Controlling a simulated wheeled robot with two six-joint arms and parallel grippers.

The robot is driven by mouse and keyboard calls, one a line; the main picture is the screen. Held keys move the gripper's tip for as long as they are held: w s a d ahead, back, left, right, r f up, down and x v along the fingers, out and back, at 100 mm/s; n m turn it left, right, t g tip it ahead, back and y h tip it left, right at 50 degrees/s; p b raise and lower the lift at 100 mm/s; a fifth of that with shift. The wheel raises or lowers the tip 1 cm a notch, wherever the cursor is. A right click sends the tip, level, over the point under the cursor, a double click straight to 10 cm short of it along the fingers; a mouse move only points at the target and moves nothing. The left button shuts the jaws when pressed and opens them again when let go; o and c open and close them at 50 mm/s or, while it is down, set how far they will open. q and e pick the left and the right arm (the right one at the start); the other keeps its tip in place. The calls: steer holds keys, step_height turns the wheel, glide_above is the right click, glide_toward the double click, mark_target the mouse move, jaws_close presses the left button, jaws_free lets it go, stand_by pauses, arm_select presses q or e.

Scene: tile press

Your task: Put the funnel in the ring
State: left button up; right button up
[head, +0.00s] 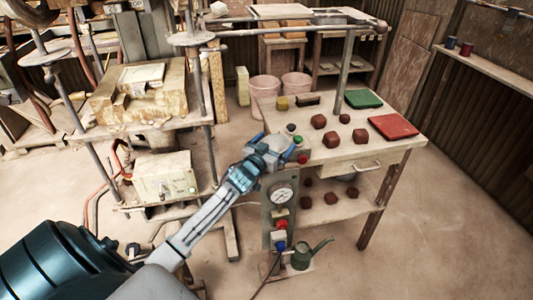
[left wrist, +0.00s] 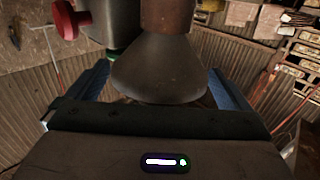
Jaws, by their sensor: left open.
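My left gripper (head: 274,147) is open at the near left corner of the wooden worktable, above the gauge panel. In the left wrist view its blue fingers stand wide apart, with a dark grey cone (left wrist: 155,70) showing between them. The cone flares toward the camera and looks like the funnel; a brown cylinder (left wrist: 166,14) shows above it. I cannot tell whether a finger touches the cone. In the head view the gripper hides this spot, and I cannot make out the funnel or the ring there. My right gripper is not in view.
The worktable (head: 338,152) carries several dark red blocks, a green tray (head: 362,99) and a red tray (head: 394,127). A gauge panel (head: 281,215) with buttons stands at its near left. A green watering can (head: 302,259) is below. The floor at right is clear.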

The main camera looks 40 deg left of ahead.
arm_select(q)
steer(key=s+b, duration=0.3)
steer(key=s, duration=0.6)
steer(key=shift+s+d, duration=0.25)
steer(key=shift+d, duration=0.15)
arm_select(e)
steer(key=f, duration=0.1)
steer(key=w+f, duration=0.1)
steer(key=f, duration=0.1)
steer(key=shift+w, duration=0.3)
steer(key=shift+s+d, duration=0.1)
